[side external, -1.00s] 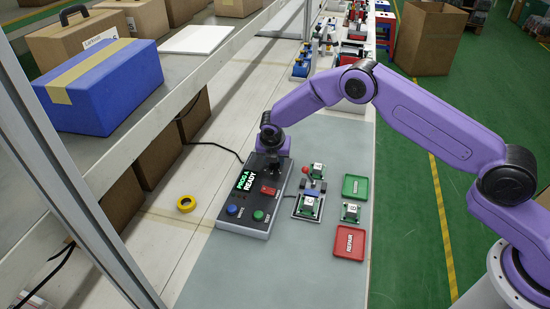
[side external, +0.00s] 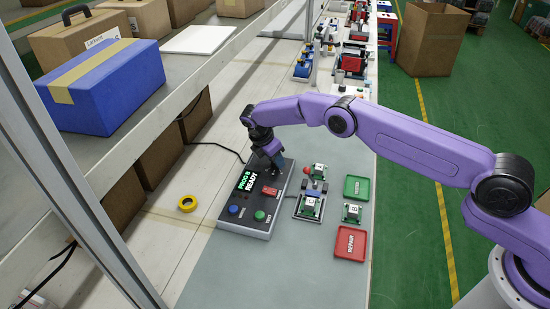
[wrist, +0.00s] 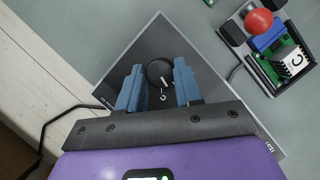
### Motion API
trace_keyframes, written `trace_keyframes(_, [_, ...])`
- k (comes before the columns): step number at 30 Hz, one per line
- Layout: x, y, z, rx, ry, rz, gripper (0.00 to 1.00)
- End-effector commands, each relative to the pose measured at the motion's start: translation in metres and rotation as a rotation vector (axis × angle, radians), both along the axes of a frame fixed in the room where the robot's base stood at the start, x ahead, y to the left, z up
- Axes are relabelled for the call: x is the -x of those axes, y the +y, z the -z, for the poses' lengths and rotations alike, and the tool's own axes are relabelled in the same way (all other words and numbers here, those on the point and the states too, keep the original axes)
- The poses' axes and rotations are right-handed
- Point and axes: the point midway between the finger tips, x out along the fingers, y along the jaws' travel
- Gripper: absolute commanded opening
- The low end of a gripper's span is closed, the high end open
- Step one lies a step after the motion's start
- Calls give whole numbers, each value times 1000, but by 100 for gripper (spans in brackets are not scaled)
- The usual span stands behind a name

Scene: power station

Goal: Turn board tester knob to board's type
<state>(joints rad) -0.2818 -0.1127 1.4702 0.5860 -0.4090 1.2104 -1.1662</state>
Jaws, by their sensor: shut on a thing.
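The dark board tester (side external: 245,225) stands on the bench, and its display (side external: 248,183) reads "PROG B READY". Its black knob (wrist: 160,73) with a white pointer line shows in the wrist view; a letter C is printed just below it. My gripper (wrist: 159,84) has its blue fingers on either side of the knob and is shut on it. In the side view my gripper (side external: 274,163) hides the knob. A board labelled C (wrist: 293,62) sits in the fixture to the right of the tester; it also shows in the side view (side external: 311,200).
The tester has a red switch (side external: 270,191), blue button (side external: 233,210) and green button (side external: 259,216). Other boards (side external: 319,171) (side external: 352,212), a green tray (side external: 357,188) and a red REPAIR tray (side external: 350,243) lie to the right. A shelf (side external: 140,125) overhangs at left.

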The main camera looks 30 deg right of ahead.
Motion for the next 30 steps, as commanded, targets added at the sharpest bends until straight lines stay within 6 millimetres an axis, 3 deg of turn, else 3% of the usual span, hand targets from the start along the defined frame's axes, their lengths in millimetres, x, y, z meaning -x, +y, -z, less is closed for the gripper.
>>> trace_keyframes(30, [1,-1,0,0,2,168,4])
